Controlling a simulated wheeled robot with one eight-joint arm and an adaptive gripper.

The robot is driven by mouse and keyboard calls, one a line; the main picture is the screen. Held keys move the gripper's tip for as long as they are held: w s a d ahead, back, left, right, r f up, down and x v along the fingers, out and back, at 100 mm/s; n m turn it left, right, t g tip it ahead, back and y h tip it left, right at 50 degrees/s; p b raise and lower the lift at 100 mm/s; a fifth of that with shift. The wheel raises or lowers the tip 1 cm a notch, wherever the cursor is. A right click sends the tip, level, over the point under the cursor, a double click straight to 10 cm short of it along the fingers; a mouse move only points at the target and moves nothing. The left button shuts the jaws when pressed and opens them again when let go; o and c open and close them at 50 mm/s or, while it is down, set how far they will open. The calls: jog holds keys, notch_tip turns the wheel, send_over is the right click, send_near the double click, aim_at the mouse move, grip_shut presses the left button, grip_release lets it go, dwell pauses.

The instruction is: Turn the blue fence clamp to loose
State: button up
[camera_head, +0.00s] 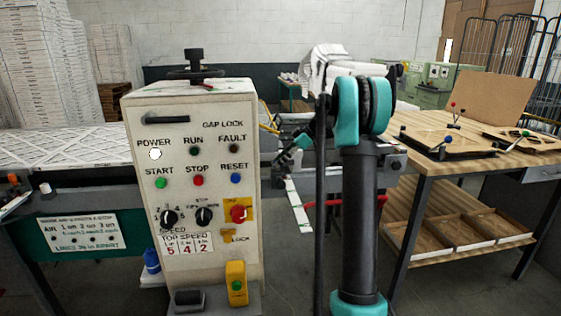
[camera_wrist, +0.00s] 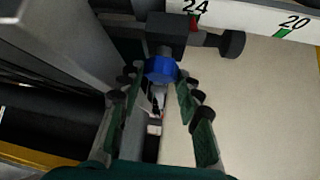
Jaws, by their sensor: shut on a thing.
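The blue fence clamp (camera_wrist: 162,69) is a round blue knob at the upper middle of the wrist view, below a dark block (camera_wrist: 180,33). My gripper (camera_wrist: 161,78) has one green-padded finger on each side of the knob and is shut on it. The fingers cover part of its sides, and I cannot tell from its round top which way it is turned. In the head view my own arm stands in front of this area, and I cannot make out the clamp there.
A black side knob (camera_wrist: 232,43) sticks out right of the block. A white scale (camera_wrist: 262,20) marked 24 and 20 runs behind it, above a pale flat surface (camera_wrist: 265,100). In the head view a control cabinet (camera_head: 190,215) stands left of my arm and a wooden workbench (camera_head: 425,160) right.

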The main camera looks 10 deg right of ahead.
jog(key=shift+n+g, duration=0.3)
dwell(0.4)
jog(key=o, duration=1.2)
jog(key=shift+c, duration=0.2)
jog(key=shift+d, duration=0.1)
jog(key=v, duration=0.7)
jog(key=shift+d+r, duration=0.3)
jog(key=shift+c, duration=0.4)
